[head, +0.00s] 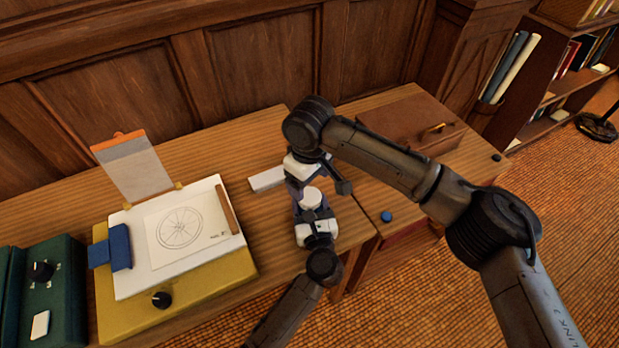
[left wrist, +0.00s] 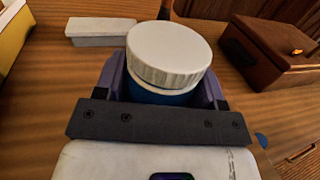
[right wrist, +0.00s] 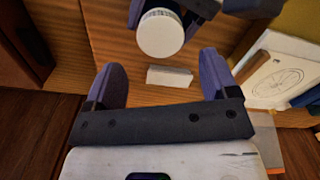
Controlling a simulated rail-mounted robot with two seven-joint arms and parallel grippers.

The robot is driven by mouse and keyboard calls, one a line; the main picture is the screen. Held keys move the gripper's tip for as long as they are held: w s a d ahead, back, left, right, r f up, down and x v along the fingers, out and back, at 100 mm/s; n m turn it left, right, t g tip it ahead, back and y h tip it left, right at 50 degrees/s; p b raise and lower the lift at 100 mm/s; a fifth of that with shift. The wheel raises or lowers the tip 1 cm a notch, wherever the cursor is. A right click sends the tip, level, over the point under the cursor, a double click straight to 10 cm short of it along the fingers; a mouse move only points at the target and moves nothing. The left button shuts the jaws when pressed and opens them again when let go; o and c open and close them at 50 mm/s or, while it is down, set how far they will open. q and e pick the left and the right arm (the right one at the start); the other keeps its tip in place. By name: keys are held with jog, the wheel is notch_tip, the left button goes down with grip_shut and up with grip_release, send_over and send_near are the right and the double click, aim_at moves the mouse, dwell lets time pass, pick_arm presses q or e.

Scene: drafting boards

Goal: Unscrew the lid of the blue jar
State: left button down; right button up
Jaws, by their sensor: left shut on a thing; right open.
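The blue jar shows as a strip of blue body (left wrist: 160,96) under its white ribbed lid (left wrist: 170,50) in the left wrist view. The lid is on the jar and also shows in the head view (head: 311,198) and right wrist view (right wrist: 160,33). My left gripper (head: 310,212) is shut on the jar's body, with a purple finger on each side. My right gripper (head: 297,182) points down just behind the lid, open and empty. In the right wrist view, the lid lies beyond its spread fingers (right wrist: 161,78). I cannot tell whether the jar touches the desk.
A white block (right wrist: 168,76) lies on the desk behind the jar. A yellow drafting board (head: 205,300) with a drawing stands left, beside a green box (head: 62,285). A brown case (head: 405,125) is at back right. A blue disc (head: 386,217) is near the right front edge.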

aim_at(309, 196)
notch_tip(309, 196, up, 2)
jog(key=m, duration=0.3)
jog(key=shift+m, duration=0.5)
jog(key=shift+f, duration=3.75)
jog(key=shift+c, duration=0.3)
jog(key=c, duration=0.9)
jog(key=shift+n, duration=1.6)
jog(key=o, duration=1)
jog(key=shift+r, duration=0.15)
